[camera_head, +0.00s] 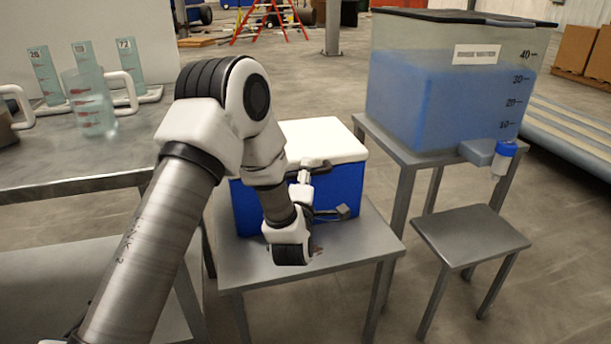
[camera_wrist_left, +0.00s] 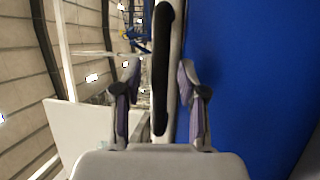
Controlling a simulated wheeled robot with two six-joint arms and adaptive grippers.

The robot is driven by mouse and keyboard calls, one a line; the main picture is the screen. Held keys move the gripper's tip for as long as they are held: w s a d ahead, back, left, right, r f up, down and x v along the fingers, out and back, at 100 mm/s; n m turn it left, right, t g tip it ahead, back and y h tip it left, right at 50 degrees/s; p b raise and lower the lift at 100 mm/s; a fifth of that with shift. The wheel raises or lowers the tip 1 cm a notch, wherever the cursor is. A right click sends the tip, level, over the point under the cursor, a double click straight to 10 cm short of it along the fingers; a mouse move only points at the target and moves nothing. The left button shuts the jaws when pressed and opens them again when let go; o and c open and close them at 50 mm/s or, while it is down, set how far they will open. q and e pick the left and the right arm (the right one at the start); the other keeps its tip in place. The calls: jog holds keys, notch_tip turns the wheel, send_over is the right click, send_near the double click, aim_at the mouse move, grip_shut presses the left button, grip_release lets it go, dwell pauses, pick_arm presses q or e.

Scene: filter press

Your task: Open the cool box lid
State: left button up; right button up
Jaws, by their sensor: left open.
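The cool box (camera_head: 342,188) is a blue box with a white lid (camera_head: 322,139), and it stands on a small metal table. The lid looks closed. My left gripper (camera_head: 306,170) is at the front edge of the lid, and my arm hides the box's left front part. In the left wrist view my left gripper (camera_wrist_left: 160,92) is open, with one finger on each side of a pale strip bearing a black handle (camera_wrist_left: 163,60). The blue box wall (camera_wrist_left: 250,80) fills the right side there. I cannot tell whether the fingers touch the strip. My right gripper is out of view.
The small table (camera_head: 270,265) has bare metal around the box. A workbench (camera_head: 90,160) with clear jugs (camera_head: 90,103) stands at left. At right, a large blue-water tank (camera_head: 440,95) with a tap (camera_head: 503,155) stands on a stand, beside a low stool (camera_head: 470,236).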

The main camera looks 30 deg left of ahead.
pick_arm(q)
grip_shut()
